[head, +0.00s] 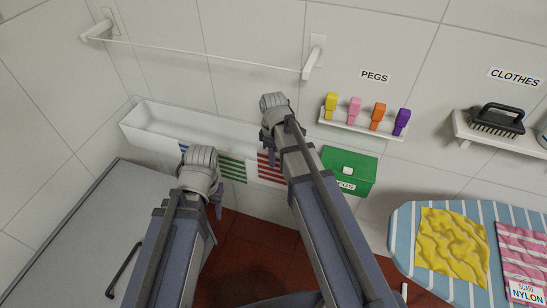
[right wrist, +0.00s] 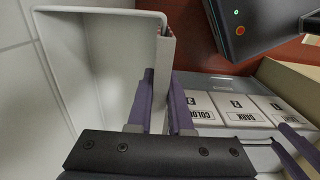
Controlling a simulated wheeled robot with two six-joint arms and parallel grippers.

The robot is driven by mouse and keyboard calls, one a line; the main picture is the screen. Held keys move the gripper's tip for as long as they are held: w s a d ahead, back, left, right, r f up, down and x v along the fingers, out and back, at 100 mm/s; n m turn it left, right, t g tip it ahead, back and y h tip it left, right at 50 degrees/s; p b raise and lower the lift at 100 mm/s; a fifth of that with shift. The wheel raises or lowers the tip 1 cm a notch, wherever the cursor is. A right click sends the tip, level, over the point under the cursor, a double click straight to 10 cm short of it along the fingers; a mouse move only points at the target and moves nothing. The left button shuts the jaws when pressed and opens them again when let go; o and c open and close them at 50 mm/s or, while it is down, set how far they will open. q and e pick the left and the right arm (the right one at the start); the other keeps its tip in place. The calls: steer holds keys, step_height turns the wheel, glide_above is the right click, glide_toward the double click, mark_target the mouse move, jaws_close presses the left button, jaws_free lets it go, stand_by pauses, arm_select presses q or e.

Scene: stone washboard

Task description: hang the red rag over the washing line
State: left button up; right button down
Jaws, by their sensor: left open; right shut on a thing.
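The red rag (head: 268,170), white with red stripes, hangs on the front of the white trough (head: 150,135), partly hidden by my right arm. My right gripper (right wrist: 161,105) is shut on a pale upright strip (right wrist: 165,75) with red specks at the trough's rim, which appears to be the rag edge-on. The right gripper also shows in the head view (head: 267,138), its tips hidden. My left gripper (head: 202,200) is open, nearer, in front of the trough; its tips are mostly hidden. The washing line (head: 200,54) runs bare between two wall brackets above the trough.
Blue-striped (head: 184,148) and green-striped (head: 232,169) cloths also show on the trough front. A peg shelf (head: 350,125) and green box (head: 347,165) are at right. An ironing board (head: 405,225) stands lower right. The wall around the line is clear.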

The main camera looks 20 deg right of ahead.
steer(key=shift+r+p, duration=1.95)
steer(key=shift+r, duration=0.2)
arm_select(q)
step_height(320, 180, up, 4)
steer(key=shift+r, duration=0.1)
arm_select(e)
steer(key=shift+s+a, duration=0.1)
steer(key=shift+s, duration=0.05)
steer(key=s+a, duration=0.4)
steer(key=s, duration=0.2)
steer(key=shift+s+a, duration=0.15)
